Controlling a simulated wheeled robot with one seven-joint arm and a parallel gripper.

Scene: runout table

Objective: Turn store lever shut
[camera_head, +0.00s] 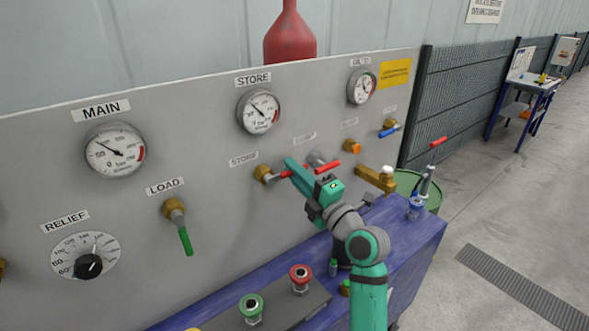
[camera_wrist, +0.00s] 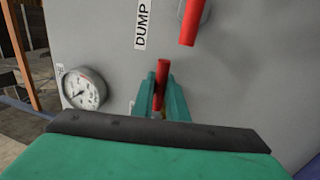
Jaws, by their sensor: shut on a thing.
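The store lever has a brass valve body (camera_head: 261,173) on the grey panel, beside the lower STORE label. Its red handle (camera_head: 285,174) points right, roughly level, and is partly hidden by my gripper (camera_head: 291,168). In the wrist view the red handle (camera_wrist: 161,78) stands between the two teal fingers of my gripper (camera_wrist: 160,98), which is shut on it.
The red dump lever (camera_head: 327,168) is close to the right of my gripper and also shows in the wrist view (camera_wrist: 191,22). The green LOAD lever (camera_head: 185,240) hangs down at left.

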